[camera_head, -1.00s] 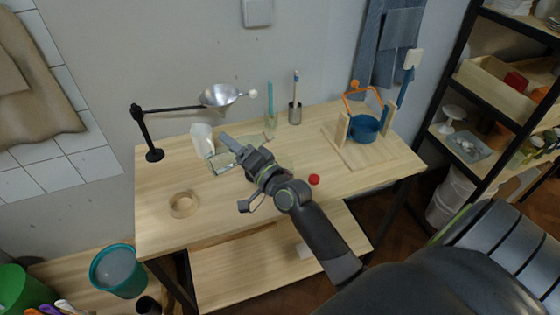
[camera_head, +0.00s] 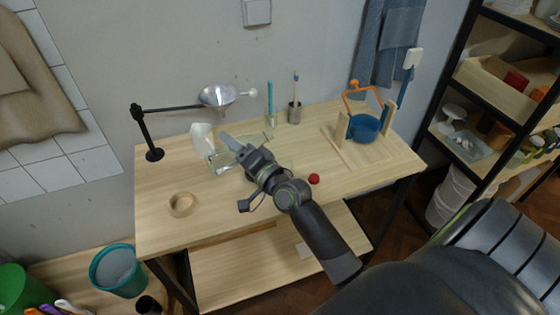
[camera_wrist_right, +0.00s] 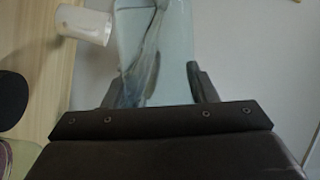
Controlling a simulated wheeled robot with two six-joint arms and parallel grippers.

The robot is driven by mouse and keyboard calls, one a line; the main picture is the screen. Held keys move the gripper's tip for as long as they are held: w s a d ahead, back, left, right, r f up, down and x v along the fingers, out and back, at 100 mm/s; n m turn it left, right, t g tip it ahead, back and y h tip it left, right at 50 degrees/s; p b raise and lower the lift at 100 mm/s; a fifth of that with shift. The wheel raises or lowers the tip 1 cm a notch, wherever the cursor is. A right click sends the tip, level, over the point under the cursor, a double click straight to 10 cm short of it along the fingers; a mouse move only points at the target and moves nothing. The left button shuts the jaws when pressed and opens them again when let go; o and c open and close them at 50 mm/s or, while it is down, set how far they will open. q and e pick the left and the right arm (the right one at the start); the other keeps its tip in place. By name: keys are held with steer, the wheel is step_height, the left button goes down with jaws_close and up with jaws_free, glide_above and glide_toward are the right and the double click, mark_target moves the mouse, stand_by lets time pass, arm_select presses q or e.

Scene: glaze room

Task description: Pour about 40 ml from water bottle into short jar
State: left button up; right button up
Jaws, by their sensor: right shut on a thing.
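My right gripper (camera_head: 240,154) is shut on the clear, pale-blue water bottle (camera_head: 221,163) above the left-middle of the table. In the right wrist view the bottle (camera_wrist_right: 165,42) lies between the two fingers (camera_wrist_right: 156,84) and runs out of the top of the picture. Its mouth does not show clearly. A white, smooth-sided vessel (camera_head: 202,138), perhaps the short jar, stands just left of the bottle. It also shows in the right wrist view (camera_wrist_right: 82,21), apart from the fingers. Its inside cannot be made out. My left gripper is out of view.
A tape roll (camera_head: 183,204) and a red cap (camera_head: 314,178) lie on the table (camera_head: 255,222). A brush cup (camera_head: 295,113) and a blue pot (camera_head: 364,128) stand farther right. The front of the table is clear.

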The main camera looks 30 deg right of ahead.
stand_by(0.3)
steer(key=shift+d+f+n+g, duration=0.3)
steer(key=shift+f+n+g, duration=0.2)
steer(key=shift+f+n, duration=0.35)
steer(key=d+r+n+p, duration=0.1)
steer(key=p, duration=0.1)
steer(key=n+g+p, duration=0.1)
steer(key=n+p, duration=0.1)
steer(key=shift+s+d+r+h+p, duration=0.3)
steer(key=shift+d+r+p, duration=0.05)
steer(key=shift+r+p, duration=0.05)
steer(key=shift+d+f+n+g, duration=0.2)
steer(key=shift+f+n+g, duration=0.35)
steer(key=shift+f, duration=0.15)
steer(key=shift+r+n+h+p, duration=0.1)
steer(key=shift+n+h+p, duration=0.4)
steer(key=shift+p, duration=0.6)
steer(key=shift+a+f+n+g, duration=0.1)
steer(key=shift+f+n+g, duration=0.15)
steer(key=shift+n+g, duration=0.15)
steer(key=n+p, duration=0.1)
steer(key=p, duration=0.1)
steer(key=n+g+h+p, duration=0.1)
steer(key=p, duration=0.1)
steer(key=n+h+p, duration=0.1)
steer(key=p, duration=0.1)
steer(key=shift+d+f, duration=0.15)
steer(key=shift+d, duration=0.1)
